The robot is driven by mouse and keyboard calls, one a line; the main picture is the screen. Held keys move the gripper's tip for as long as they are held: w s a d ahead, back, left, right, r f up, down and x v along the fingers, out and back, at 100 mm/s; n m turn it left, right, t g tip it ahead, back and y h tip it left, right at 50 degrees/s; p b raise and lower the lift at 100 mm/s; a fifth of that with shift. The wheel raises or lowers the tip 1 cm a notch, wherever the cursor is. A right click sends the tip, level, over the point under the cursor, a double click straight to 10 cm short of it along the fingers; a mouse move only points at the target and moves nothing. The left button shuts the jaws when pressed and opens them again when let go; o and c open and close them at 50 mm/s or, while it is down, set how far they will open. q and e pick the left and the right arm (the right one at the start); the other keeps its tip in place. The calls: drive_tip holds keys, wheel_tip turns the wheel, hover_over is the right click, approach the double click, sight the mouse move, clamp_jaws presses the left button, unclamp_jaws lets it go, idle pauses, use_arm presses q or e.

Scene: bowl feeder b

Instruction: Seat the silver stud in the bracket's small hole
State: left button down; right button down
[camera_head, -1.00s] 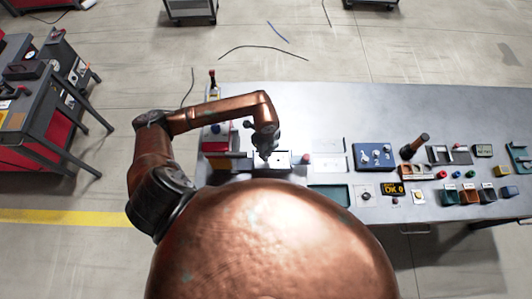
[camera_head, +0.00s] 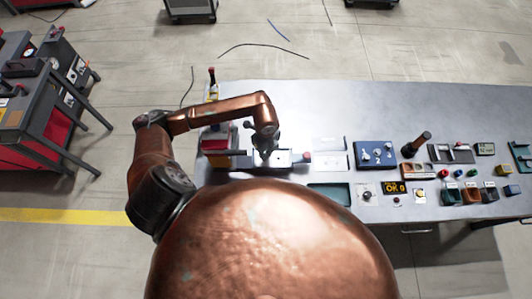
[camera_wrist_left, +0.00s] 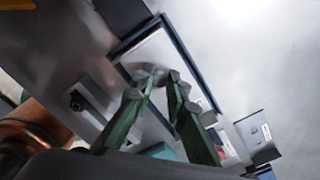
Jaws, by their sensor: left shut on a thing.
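My left gripper (camera_head: 265,157) is over the near left part of the workbench, above a pale, dark-rimmed tray (camera_head: 284,159). The left wrist view shows its two green fingers (camera_wrist_left: 160,76) close together at the tips. A small silver-grey piece, apparently the silver stud (camera_wrist_left: 147,72), is between the tips, partly hidden by them. The dark-rimmed tray fills the area behind the fingers in that view (camera_wrist_left: 183,50). I cannot clearly make out the bracket or its small hole. My right gripper is not in view.
A red-fronted unit (camera_head: 215,145) stands left of the tray. A blue panel (camera_head: 374,155), a dark upright handle (camera_head: 416,144) and several small bins lie farther right. The bench's back strip is clear.

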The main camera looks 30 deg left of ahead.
use_arm(q)
drive_tip(key=shift+f+b, duration=0.35)
drive_tip(key=shift+f, duration=0.2)
drive_tip(key=c, duration=1.8)
unclamp_jaws()
wheel_tip(320, 180, up, 12)
drive_tip(key=shift+r, duration=0.1)
